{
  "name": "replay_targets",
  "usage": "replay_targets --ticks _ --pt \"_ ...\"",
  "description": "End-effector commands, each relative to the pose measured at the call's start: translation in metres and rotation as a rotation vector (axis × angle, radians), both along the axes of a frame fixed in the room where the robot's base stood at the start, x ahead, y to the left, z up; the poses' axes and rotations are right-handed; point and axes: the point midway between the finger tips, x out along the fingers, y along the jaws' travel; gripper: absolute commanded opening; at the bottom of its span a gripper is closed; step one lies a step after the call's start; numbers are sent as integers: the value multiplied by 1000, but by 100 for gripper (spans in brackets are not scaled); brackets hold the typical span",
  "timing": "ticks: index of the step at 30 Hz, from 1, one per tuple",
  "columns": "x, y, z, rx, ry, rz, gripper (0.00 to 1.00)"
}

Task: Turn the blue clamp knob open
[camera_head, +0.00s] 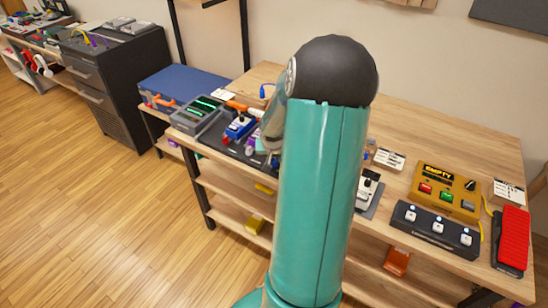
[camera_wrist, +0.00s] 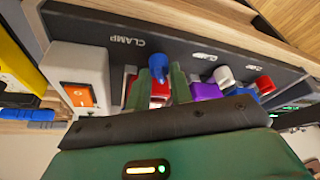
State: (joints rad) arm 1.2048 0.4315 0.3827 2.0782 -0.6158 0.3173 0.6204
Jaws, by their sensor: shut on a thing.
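The blue clamp knob (camera_wrist: 158,64) shows in the wrist view beside the printed word CLAMP on a dark panel (camera_wrist: 95,30). My gripper (camera_wrist: 157,76) has its two green fingers on either side of the knob and is shut on it. A red part (camera_wrist: 160,88) shows between the fingers, below the knob. In the head view, my teal arm hides the knob and most of the gripper.
In the wrist view, a white box with an orange switch (camera_wrist: 78,95) stands left of the fingers, and a purple block (camera_wrist: 205,90) sits close on the right. In the head view, a yellow EMPTY box (camera_head: 445,190) and a red pedal (camera_head: 512,238) stand on the bench's right.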

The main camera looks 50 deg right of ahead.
Motion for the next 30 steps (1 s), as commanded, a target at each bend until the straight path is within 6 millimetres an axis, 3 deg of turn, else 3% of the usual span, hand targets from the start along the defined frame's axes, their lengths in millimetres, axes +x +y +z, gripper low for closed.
replay_targets --ticks 8,30 --pt "-2 -2 0 1 -2 151 0" --pt "-3 -5 0 2 -4 820 0"
